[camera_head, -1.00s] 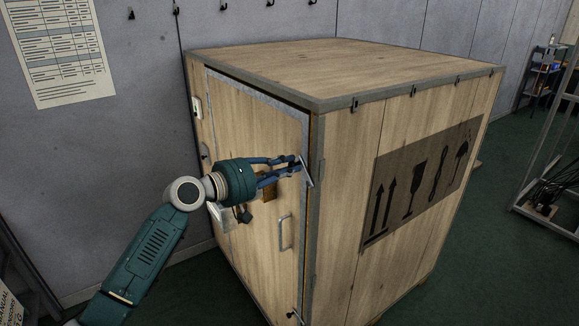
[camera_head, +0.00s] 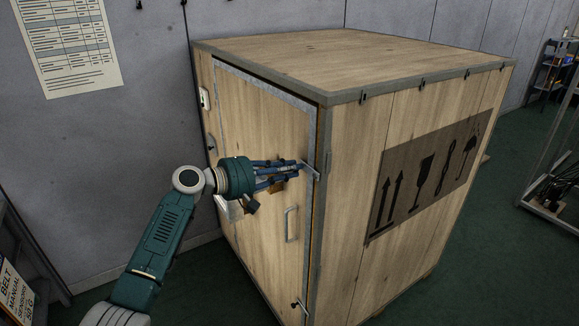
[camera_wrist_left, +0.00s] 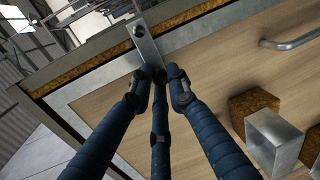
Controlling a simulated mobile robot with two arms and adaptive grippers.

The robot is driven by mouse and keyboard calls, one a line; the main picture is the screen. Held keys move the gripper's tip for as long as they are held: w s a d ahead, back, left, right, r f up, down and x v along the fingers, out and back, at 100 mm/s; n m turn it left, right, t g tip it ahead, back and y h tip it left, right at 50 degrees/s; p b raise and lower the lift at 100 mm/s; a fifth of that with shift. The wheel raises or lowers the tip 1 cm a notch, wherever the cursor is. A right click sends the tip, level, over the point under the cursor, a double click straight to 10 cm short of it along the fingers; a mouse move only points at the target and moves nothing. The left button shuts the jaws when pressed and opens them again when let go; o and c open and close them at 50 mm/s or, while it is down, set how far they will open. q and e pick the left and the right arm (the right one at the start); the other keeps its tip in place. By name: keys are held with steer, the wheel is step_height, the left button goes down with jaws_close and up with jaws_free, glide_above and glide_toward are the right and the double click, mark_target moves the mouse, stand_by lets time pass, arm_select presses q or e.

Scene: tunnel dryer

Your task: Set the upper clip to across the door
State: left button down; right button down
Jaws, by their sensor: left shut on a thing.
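The upper clip (camera_head: 312,172) is a small flat metal bar near the top of the crate door's right edge. In the left wrist view the upper clip (camera_wrist_left: 146,45) has a round pivot at its far end, beside the door's metal edging, and its near end reaches over that edging. My left gripper (camera_head: 298,167) is shut on the clip's near end; its blue fingers (camera_wrist_left: 160,78) meet there and partly hide it. The door (camera_head: 262,125) is light wood and looks closed. My right gripper is not in view.
A door handle (camera_head: 291,225) sits below my gripper, and a lower clip (camera_head: 301,305) is near the door's bottom. A block and metal box (camera_wrist_left: 274,138) stick out of the door beside my fingers. A rack (camera_head: 555,175) stands at the far right.

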arm_select(q)
steer(key=shift+s+d+f, duration=0.1)
steer(key=shift+s+f, duration=0.05)
steer(key=shift+f, duration=0.2)
steer(key=c, duration=1.7)
jaws_free()
steer(key=shift+o, duration=0.2)
steer(key=v, duration=1.2)
steer(key=shift+r, duration=0.15)
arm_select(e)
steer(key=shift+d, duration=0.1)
